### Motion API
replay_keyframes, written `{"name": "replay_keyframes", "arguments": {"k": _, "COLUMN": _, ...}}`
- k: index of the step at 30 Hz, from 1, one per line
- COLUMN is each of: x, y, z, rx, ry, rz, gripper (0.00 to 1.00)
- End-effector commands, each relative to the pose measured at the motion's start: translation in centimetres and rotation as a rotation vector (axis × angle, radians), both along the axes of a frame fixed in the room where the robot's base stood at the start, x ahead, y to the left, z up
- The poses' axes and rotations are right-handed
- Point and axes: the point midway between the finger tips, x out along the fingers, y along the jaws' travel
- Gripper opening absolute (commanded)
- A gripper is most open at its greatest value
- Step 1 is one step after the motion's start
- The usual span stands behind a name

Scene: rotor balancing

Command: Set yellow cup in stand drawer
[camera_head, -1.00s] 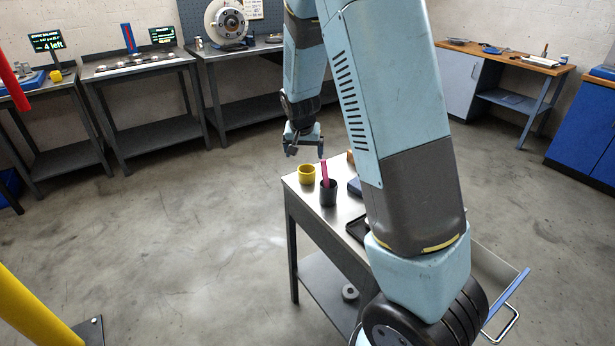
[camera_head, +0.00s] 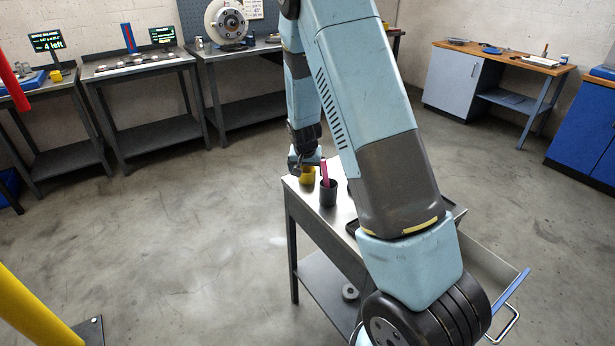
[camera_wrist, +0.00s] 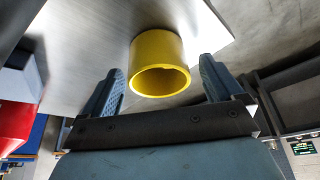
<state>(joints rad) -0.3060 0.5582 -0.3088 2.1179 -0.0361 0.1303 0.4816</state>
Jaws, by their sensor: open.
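The yellow cup (camera_head: 307,176) stands on the far left corner of the metal stand's top (camera_head: 338,212). In the wrist view the cup (camera_wrist: 159,62) sits between the two spread fingers, its open mouth facing the camera, with a gap on both sides. My gripper (camera_head: 305,166) is open just above and around the cup; in the wrist view both fingertips (camera_wrist: 163,80) show clear of it. The stand drawer (camera_head: 490,275) is pulled out at the right, with a blue front edge and a metal handle; its inside is mostly hidden by my arm.
A black cup (camera_head: 328,194) with a red-pink item in it stands close beside the yellow cup. A dark tray lies partly hidden behind my arm. A ring-shaped part (camera_head: 350,292) lies on the lower shelf. A yellow post (camera_head: 35,310) rises at the lower left.

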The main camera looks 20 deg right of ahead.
Motion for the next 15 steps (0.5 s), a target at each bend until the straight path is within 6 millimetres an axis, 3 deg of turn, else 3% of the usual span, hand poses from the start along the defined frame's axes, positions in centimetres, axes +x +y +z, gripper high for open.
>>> {"name": "replay_keyframes", "arguments": {"k": 8, "x": 0.16, "y": -0.03, "z": -0.33, "rx": 0.000, "ry": -0.001, "rz": 0.000, "gripper": 0.93}}
{"name": "replay_keyframes", "arguments": {"k": 15, "x": 0.14, "y": -0.04, "z": -0.33, "rx": 0.000, "ry": -0.001, "rz": 0.000, "gripper": 0.70}}
